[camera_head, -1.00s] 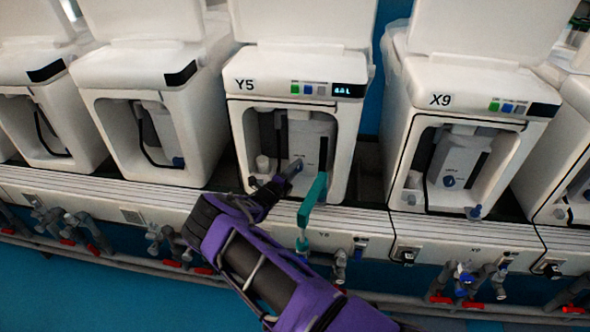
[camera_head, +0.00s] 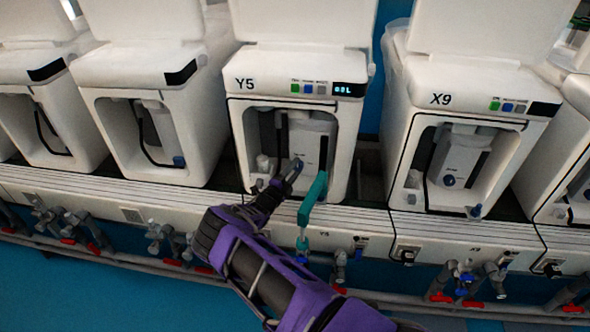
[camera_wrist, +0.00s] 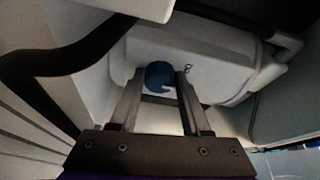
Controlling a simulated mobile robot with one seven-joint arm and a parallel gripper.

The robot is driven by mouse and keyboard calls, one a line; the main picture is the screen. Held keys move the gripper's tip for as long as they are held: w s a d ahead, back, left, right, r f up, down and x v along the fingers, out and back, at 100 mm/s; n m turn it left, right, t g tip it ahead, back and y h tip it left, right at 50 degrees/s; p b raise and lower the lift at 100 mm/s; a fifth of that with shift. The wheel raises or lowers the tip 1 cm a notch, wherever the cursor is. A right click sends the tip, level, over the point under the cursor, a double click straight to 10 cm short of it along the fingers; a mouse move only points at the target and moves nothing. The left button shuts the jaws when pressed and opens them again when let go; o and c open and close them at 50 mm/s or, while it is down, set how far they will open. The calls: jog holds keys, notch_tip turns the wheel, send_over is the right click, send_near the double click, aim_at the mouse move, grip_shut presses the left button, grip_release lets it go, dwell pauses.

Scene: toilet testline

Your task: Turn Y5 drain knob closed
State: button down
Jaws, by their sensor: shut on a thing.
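The Y5 unit (camera_head: 262,105) stands in the middle of the head view, its front recess open. The blue drain knob (camera_wrist: 160,75) shows in the wrist view on the face of a white tank (camera_wrist: 205,50). My gripper (camera_head: 296,166) reaches into the recess from below. In the wrist view my gripper (camera_wrist: 160,86) has one finger on each side of the knob and is shut on it. In the head view the fingers hide most of the knob.
A teal handle (camera_head: 312,200) stands upright just right of my gripper. A black hose (camera_wrist: 60,60) curves along the left in the wrist view. The X9 unit (camera_head: 470,110) stands to the right. Pipes with red valves run below the bench.

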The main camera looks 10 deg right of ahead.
jog(key=shift+c, duration=1.8)
grip_release()
jog(key=p+v, duration=0.1)
jog(key=v, duration=1.6)
jog(key=shift+a+p, duration=0.15)
jog(key=shift+p, duration=0.15)
jog(key=shift+s, duration=0.1)
